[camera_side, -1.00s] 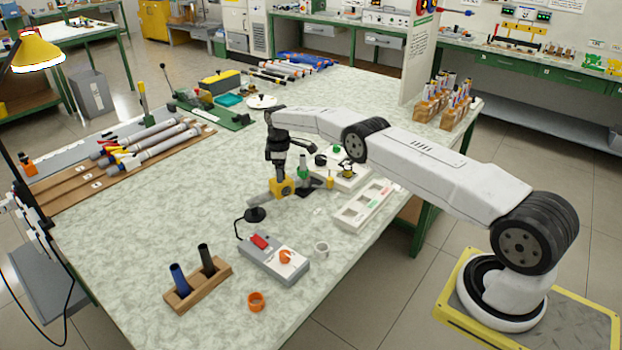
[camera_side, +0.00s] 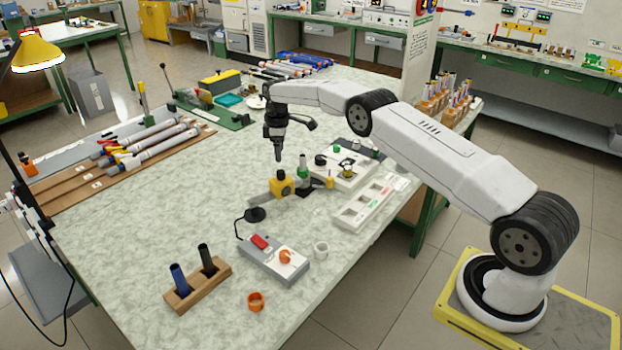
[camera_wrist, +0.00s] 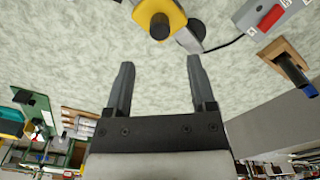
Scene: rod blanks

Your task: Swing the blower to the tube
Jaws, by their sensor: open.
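A yellow block with a dark knob, apparently the blower (camera_side: 281,184), sits on the bench with a grey bar pointing left. It also shows at the top of the wrist view (camera_wrist: 176,14). Beside it on the right stands an upright dark piece with a green band, perhaps the tube (camera_side: 302,172); I cannot tell for sure. My gripper (camera_side: 278,158) hangs pointing down, just above and behind the yellow block, apart from it. In the wrist view my gripper (camera_wrist: 158,64) has its two fingers spread with only bench top between them.
A white tray (camera_side: 371,204) lies to the right. The left-middle bench is clear.

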